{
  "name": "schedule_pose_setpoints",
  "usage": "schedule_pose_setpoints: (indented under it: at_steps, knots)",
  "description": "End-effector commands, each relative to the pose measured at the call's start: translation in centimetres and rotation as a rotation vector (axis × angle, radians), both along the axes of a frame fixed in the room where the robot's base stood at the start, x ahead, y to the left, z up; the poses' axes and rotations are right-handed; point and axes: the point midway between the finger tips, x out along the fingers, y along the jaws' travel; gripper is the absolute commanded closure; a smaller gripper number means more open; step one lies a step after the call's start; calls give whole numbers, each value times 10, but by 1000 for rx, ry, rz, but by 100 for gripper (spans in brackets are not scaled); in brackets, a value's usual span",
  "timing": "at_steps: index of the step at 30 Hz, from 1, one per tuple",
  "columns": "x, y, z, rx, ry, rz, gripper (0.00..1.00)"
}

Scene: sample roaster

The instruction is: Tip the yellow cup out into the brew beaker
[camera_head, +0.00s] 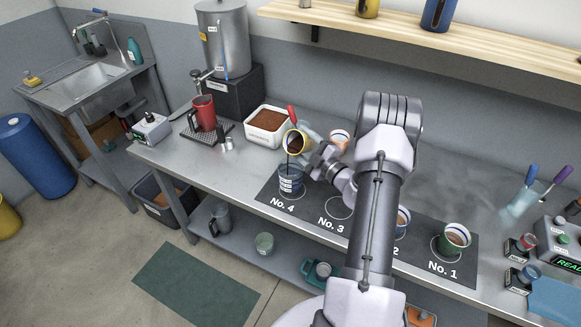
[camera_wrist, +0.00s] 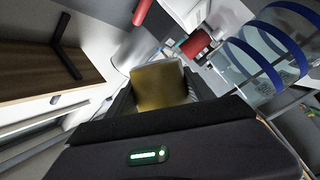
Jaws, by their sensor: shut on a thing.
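The yellow cup (camera_head: 296,143) is held in my gripper (camera_head: 309,142), tilted towards the left with its mouth showing dark brown contents. It also shows in the wrist view (camera_wrist: 160,87) between the two fingers (camera_wrist: 158,92). A glass beaker with blue bands (camera_head: 291,181), which I take for the brew beaker, stands upright on the No. 4 place of the dark mat (camera_head: 316,222). The cup is above the beaker, apart from it. A thin dark streak runs from the cup's lip down to the beaker's mouth. The beaker's inside is hard to make out.
A white bin of brown grounds (camera_head: 253,138) stands behind and left of the cup, with a red handle (camera_head: 291,113) near it. A red jug (camera_head: 203,114) is further left. A green cup (camera_head: 453,239) stands on No. 1. My arm hides part of the mat.

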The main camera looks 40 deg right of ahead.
Motion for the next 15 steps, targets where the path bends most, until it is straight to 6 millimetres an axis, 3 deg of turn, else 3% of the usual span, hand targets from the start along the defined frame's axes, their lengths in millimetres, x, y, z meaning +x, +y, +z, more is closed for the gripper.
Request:
schedule_pose_setpoints:
  at_steps: [15]
  knots:
    - [0,0,1,-28,-5,0,98]
